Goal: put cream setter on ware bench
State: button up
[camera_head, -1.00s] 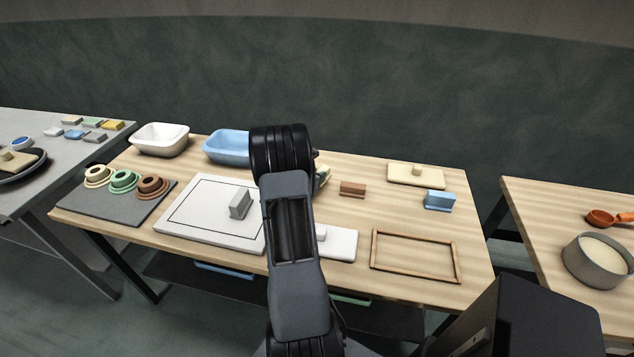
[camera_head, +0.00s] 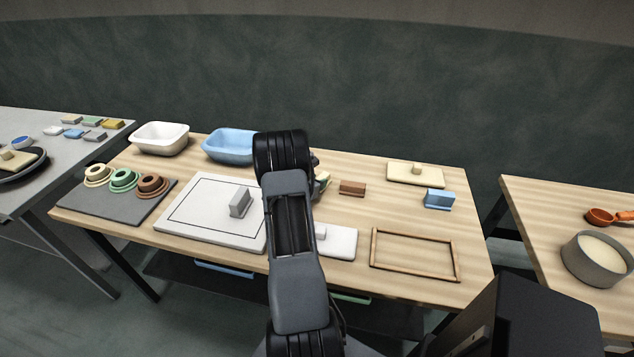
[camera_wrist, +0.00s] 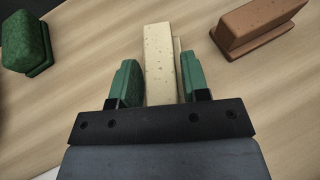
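A cream setter (camera_wrist: 160,62), a pale speckled block, stands on the wooden bench (camera_head: 345,278). In the wrist view it lies between the two green fingers of my gripper (camera_wrist: 161,84). The fingers are open on either side of it, with very narrow gaps, and contact is hard to judge. Its near end is hidden by my gripper's body. In the head view only a small cream part (camera_head: 324,178) shows beside my arm, which hides the rest and the fingers. Which surface is the ware bench is not clear.
A brown setter (camera_wrist: 255,25) stands close on the right, a green one (camera_wrist: 27,42) on the left. A blue setter (camera_head: 439,199), a cream slab with a knob (camera_head: 405,181) and a wooden frame (camera_head: 374,250) are further right. Other tables stand left (camera_head: 75,160) and right (camera_head: 560,200).

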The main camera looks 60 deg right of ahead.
jog(key=shift+o, duration=1.3)
jog(key=shift+r, duration=0.1)
